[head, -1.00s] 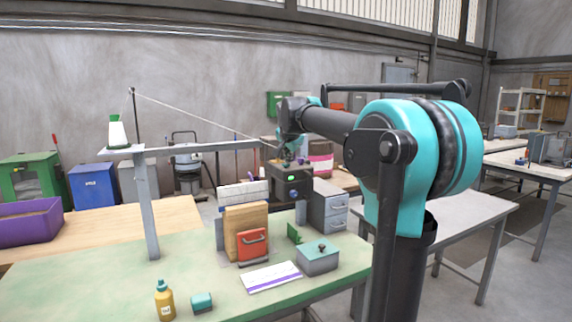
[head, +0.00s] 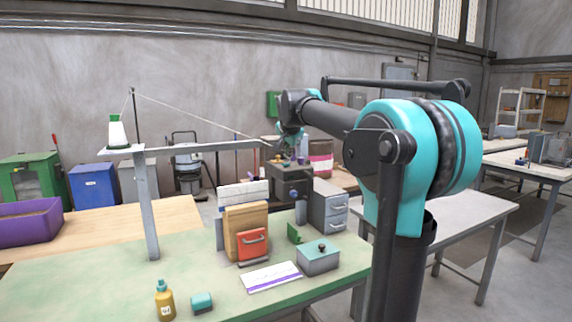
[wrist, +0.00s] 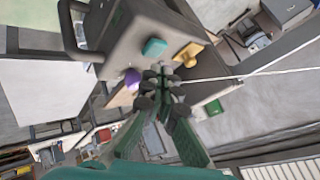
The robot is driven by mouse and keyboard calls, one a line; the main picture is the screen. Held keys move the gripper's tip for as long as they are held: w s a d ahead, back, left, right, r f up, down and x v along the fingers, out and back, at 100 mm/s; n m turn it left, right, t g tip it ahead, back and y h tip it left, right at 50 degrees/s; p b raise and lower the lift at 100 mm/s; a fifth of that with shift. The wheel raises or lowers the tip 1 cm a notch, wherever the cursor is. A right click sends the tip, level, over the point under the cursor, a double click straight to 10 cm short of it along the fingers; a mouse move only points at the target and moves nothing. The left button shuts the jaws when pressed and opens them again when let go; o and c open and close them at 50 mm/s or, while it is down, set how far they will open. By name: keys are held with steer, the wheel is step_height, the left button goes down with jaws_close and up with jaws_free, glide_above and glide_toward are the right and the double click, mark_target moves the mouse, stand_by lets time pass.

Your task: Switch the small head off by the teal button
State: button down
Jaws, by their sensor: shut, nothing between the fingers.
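The small head (head: 292,184) is a dark grey box on the green table, with no lit lamp showing on its front. The teal button (wrist: 154,47) is on its top face in the wrist view, with a purple knob (wrist: 132,79) and a yellow knob (wrist: 188,55) near it. My gripper (head: 291,157) is over the top of the head, shut and empty. In the wrist view its fingertips (wrist: 160,77) show below the teal button, with a gap in the picture. The button is hard to make out in the head view.
A grey drawer unit (head: 330,205) stands right of the head. In front are a wooden board with a red bin (head: 251,243), a grey lidded box (head: 318,257) and a label strip (head: 271,277). A thread runs from the cone (head: 116,132) toward the head.

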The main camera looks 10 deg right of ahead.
mark_target(288, 168)
step_height(288, 168, up, 5)
steer(key=shift+r, duration=0.2)
stand_by(0.4)
